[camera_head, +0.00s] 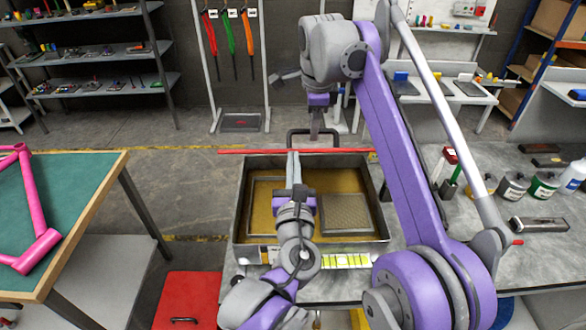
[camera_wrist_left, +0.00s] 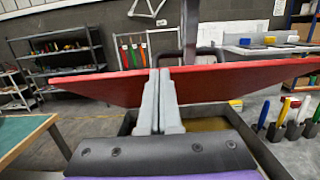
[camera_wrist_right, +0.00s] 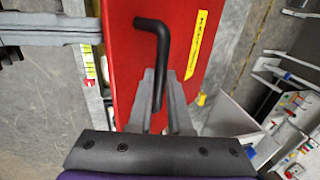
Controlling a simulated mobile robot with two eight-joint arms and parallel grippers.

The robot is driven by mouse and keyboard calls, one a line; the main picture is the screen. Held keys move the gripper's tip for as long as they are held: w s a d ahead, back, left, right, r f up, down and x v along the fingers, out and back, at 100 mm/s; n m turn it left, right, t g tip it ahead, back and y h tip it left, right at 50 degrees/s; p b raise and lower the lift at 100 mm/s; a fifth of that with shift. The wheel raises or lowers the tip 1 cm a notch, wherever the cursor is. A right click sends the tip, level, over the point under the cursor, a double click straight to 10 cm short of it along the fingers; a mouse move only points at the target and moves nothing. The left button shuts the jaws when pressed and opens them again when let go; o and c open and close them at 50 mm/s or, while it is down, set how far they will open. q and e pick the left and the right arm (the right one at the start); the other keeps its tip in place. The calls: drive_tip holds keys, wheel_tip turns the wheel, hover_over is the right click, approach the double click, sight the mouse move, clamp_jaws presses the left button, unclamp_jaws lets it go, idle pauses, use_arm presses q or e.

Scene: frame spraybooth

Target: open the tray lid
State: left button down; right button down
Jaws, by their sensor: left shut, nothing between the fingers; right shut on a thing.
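The tray (camera_head: 240,205) is a grey metal box on the bench, with its inside uncovered, a yellowish bottom and a mesh panel (camera_head: 346,214). Its red lid (camera_head: 250,151) is raised and shows almost edge-on above the tray's far side. The lid also spans the left wrist view (camera_wrist_left: 235,80). My right gripper (camera_head: 316,135) is shut on the lid's black bar handle (camera_wrist_right: 153,24) on its outer face. My left gripper (camera_wrist_left: 160,72) is shut and empty, its fingertips at the lid's near edge; I cannot tell whether they touch. It reaches over the tray in the head view (camera_head: 293,155).
A green-topped table (camera_head: 90,180) with a pink frame (camera_head: 38,245) stands left. A red box (camera_head: 188,300) sits low at front left. Shelves and a tool rack (camera_head: 210,80) are behind.

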use_arm(q)
drive_tip(key=shift+w, duration=0.15)
use_arm(e)
drive_tip(key=c, duration=0.8)
unclamp_jaws()
drive_tip(key=shift+s, duration=0.3)
drive_tip(key=shift+c, duration=0.2)
drive_tip(key=shift+f, duration=0.1)
